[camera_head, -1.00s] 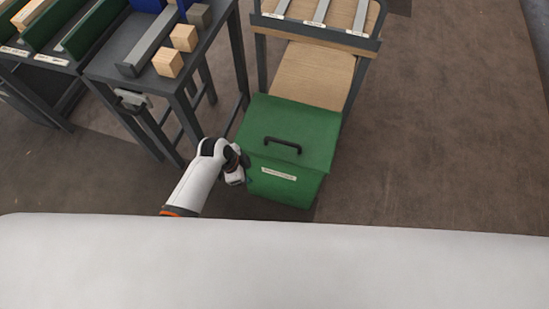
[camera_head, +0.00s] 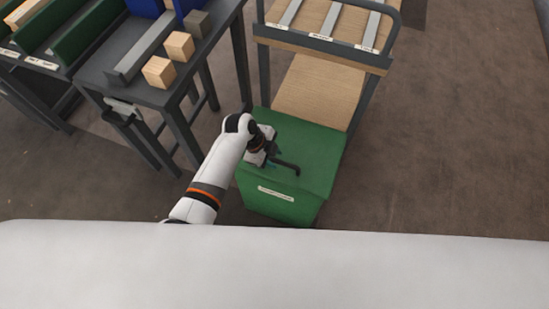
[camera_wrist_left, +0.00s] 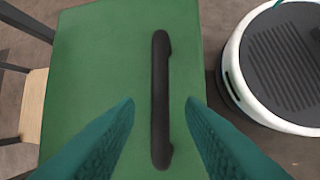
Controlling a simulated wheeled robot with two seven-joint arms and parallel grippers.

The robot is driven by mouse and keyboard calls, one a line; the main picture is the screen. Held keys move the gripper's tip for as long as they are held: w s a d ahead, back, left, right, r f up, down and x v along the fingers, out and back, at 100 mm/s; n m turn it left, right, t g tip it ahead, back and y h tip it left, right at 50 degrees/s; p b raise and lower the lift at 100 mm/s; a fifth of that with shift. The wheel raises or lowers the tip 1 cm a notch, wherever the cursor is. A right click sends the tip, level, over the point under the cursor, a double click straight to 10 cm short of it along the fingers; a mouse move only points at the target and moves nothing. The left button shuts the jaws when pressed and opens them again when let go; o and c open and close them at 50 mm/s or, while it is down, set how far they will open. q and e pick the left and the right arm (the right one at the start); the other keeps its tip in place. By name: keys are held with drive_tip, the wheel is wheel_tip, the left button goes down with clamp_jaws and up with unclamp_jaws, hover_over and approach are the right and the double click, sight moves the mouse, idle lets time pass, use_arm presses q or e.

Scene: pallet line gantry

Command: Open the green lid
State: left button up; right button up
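The green lid (camera_head: 310,150) lies closed on a green bin (camera_head: 275,200) with a white label on its front. A black bar handle (camera_head: 287,167) stands on the lid; my gripper hides its left end in the head view. My left gripper (camera_head: 272,156) is above the lid at the handle. In the left wrist view the two teal fingers (camera_wrist_left: 160,125) are spread apart, with the black handle (camera_wrist_left: 160,100) between them and a gap on each side. The green lid (camera_wrist_left: 95,60) fills the middle of that view. My right gripper is not in view.
A wheeled-looking rack with a wooden shelf (camera_head: 315,90) stands right behind the bin. A dark table (camera_head: 125,85) with wooden blocks (camera_head: 159,72) is to the left. The floor (camera_head: 450,130) on the right is clear.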

use_arm(q)
drive_tip(key=shift+d+f, duration=0.25)
drive_tip(key=shift+f, duration=0.25)
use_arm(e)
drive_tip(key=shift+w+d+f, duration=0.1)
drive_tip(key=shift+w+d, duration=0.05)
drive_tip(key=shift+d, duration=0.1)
use_arm(q)
clamp_jaws()
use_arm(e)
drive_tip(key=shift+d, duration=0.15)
